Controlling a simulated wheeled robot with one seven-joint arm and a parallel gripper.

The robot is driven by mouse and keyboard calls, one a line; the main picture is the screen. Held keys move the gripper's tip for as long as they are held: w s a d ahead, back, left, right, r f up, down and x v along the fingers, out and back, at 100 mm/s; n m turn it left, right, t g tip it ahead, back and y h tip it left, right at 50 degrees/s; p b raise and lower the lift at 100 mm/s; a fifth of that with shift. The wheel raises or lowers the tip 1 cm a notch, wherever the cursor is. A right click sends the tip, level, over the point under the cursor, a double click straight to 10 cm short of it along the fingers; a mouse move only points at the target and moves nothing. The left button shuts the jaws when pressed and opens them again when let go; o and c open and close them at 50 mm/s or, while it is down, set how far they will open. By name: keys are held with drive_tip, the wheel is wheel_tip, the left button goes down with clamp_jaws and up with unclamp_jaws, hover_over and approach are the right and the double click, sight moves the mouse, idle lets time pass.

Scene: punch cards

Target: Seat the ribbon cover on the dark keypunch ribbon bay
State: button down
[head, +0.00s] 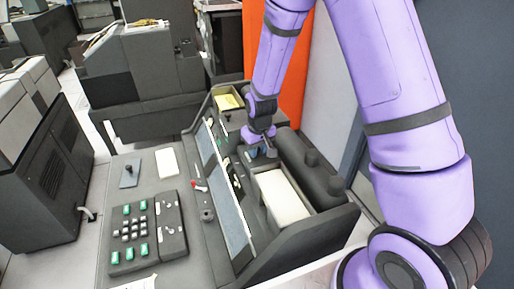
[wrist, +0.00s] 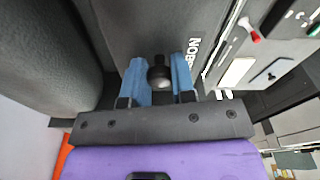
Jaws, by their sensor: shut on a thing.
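My gripper (head: 262,150) is over the back part of the dark keypunch (head: 312,222). In the wrist view, its two blue fingers (wrist: 158,80) are shut on the round black knob (wrist: 160,75) of the ribbon cover (wrist: 130,25). The cover is a dark grey plate with white letters, partly legible, along its right side. In the head view my gripper and arm hide most of the cover. The ribbon bay is hidden beneath it, and I cannot tell whether the cover touches the bay or sits level.
A cream block (head: 282,197) lies in a recess in front of my gripper, beside a dark rounded housing (head: 308,165). A slanted panel (head: 222,185) stands to the left. A keypad (head: 134,228) with green keys is on the desk. An orange panel (head: 290,85) rises behind.

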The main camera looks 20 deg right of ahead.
drive_tip(key=shift+f, duration=0.4)
idle(0.9)
drive_tip(key=shift+c, duration=2.4)
unclamp_jaws()
drive_tip(key=shift+r, duration=4.5)
